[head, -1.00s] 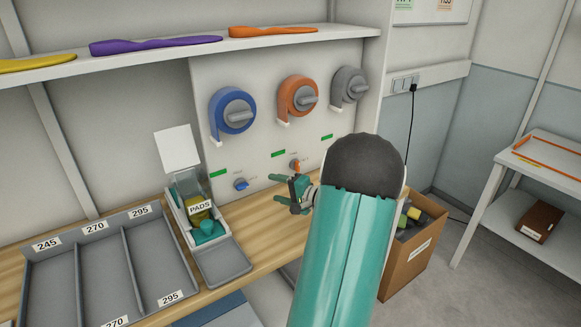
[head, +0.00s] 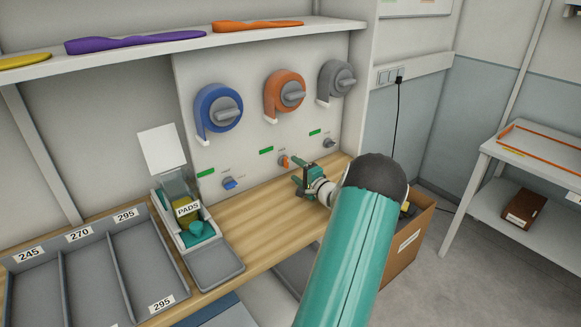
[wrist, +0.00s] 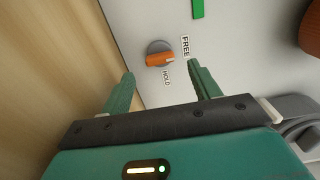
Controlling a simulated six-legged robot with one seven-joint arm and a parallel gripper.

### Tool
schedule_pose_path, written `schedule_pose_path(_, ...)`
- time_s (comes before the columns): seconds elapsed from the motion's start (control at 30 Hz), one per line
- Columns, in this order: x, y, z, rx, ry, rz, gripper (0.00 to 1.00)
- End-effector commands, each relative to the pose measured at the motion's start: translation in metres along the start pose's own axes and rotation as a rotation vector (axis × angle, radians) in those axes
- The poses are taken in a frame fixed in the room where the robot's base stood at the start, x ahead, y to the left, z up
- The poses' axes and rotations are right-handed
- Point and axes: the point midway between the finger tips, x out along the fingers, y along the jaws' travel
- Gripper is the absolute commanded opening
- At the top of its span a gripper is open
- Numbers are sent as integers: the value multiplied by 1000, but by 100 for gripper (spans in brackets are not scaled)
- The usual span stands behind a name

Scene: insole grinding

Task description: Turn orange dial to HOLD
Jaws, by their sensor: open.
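The orange dial (head: 284,160) sits low on the pale panel, below the orange wheel. In the wrist view the dial (wrist: 155,59) has an orange grip with a pale tip pointing right. The FREE label is right of it and the HOLD label just below it; I cannot tell exactly which mark the tip meets. My gripper (head: 299,177) is open and empty, in front of the panel and a little right of and below the dial in the head view. In the wrist view the dial shows beyond and between the fingertips (wrist: 160,72), apart from both.
A blue dial (head: 229,183) and a grey dial (head: 329,142) flank the orange one. Blue (head: 218,108), orange (head: 285,92) and grey (head: 337,80) wheels are above. The wooden bench (head: 250,217) is clear below. A PADS box (head: 166,205) stands left.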

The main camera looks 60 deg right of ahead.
Motion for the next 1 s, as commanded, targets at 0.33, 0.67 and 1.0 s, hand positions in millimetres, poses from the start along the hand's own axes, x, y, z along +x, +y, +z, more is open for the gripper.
schedule_pose_path(0.33, 39, 0, 0, 0, 0, 0, 62)
schedule_pose_path(0.67, 40, 0, 0, 0, 0, 0, 44)
schedule_pose_path(1.0, 39, 0, 0, 7, 0, 0, 17)
